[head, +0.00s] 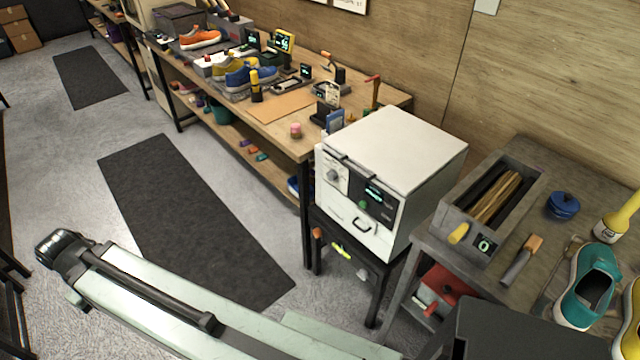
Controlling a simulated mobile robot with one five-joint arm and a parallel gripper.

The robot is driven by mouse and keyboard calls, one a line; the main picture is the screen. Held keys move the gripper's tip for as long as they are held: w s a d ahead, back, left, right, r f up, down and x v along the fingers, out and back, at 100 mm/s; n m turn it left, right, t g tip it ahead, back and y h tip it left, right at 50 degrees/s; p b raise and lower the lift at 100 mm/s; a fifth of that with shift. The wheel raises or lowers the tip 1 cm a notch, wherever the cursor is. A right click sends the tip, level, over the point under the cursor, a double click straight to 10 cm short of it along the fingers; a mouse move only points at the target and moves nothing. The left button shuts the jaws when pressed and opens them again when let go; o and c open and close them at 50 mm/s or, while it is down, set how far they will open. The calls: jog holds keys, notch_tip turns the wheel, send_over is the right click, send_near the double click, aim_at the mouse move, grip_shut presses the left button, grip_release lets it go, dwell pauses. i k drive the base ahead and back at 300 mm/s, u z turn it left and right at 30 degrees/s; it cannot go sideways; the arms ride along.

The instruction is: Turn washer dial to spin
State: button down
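The white washer (388,172) stands on a dark stand between two benches, its lid shut. Its round dial (334,175) sits at the upper left of the front face. The dial's setting is too small to read. A small dark display (377,193) and a green button (363,204) are to the right of the dial. A curved dark handle (361,226) is lower on the front. My pale arm crosses the bottom left, well apart from the washer. My gripper's fingers cannot be made out in this view.
A long wooden bench (283,112) with sneakers and tools runs behind the washer. A grey bench (450,258) on the right holds a slotted box (452,219), a brush (521,262) and a teal shoe (588,285). The floor with dark mats (190,215) is clear at left.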

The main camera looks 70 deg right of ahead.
aim_at(331, 175)
jog(key=u, duration=1.2)
jog(key=i, duration=3.05)
jog(key=z, duration=5.05)
jog(key=i, duration=1.7)
